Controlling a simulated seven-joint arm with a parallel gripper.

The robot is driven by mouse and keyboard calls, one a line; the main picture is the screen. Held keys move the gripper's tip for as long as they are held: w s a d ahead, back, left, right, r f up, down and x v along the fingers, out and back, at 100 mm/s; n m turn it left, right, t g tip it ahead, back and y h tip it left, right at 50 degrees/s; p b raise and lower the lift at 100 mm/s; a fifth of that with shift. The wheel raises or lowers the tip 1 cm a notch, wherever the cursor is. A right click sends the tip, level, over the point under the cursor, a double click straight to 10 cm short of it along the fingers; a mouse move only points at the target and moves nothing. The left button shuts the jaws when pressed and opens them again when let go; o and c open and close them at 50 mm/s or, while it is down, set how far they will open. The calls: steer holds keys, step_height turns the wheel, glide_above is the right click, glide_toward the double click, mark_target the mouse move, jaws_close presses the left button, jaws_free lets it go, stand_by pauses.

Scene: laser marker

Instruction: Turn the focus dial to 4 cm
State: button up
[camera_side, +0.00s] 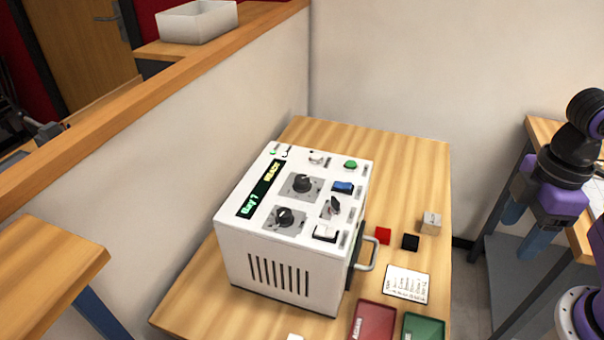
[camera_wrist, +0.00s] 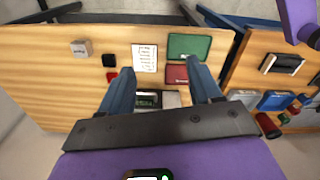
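The white laser marker box (camera_side: 270,255) stands on the wooden table in the side view. Its sloping top has a dark display (camera_side: 260,188) with green and yellow text, and two black round dials, an upper dial (camera_side: 303,184) and a lower dial (camera_side: 285,217). Their labels and scale marks are too small to read, so I cannot tell which is the focus dial or its setting. My gripper (camera_side: 520,235) hangs at the far right, well away from the box. In the wrist view my gripper (camera_wrist: 162,78) has its blue fingers wide apart, with nothing held.
Right of the box lie a red block (camera_side: 383,236), a black block (camera_side: 410,242), a grey cube (camera_side: 431,223) and a written card (camera_side: 407,283). A red tray (camera_side: 373,320) and green tray (camera_side: 423,328) lie in front. A metal handle (camera_side: 370,252) projects from the box's right side.

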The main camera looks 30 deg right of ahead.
steer(key=w+a+r+m, duration=0.4)
steer(key=w+a+m, duration=0.1)
steer(key=w+a, duration=0.25)
steer(key=w+a+r+m, duration=0.4)
steer(key=w+a, duration=0.3)
steer(key=w, duration=0.1)
steer(key=m, duration=1.2)
glide_toward(302, 178)
step_height(302, 178, down, 9)
steer(key=shift+a+r, duration=0.15)
steer(key=shift+w, duration=0.1)
steer(key=c, duration=1)
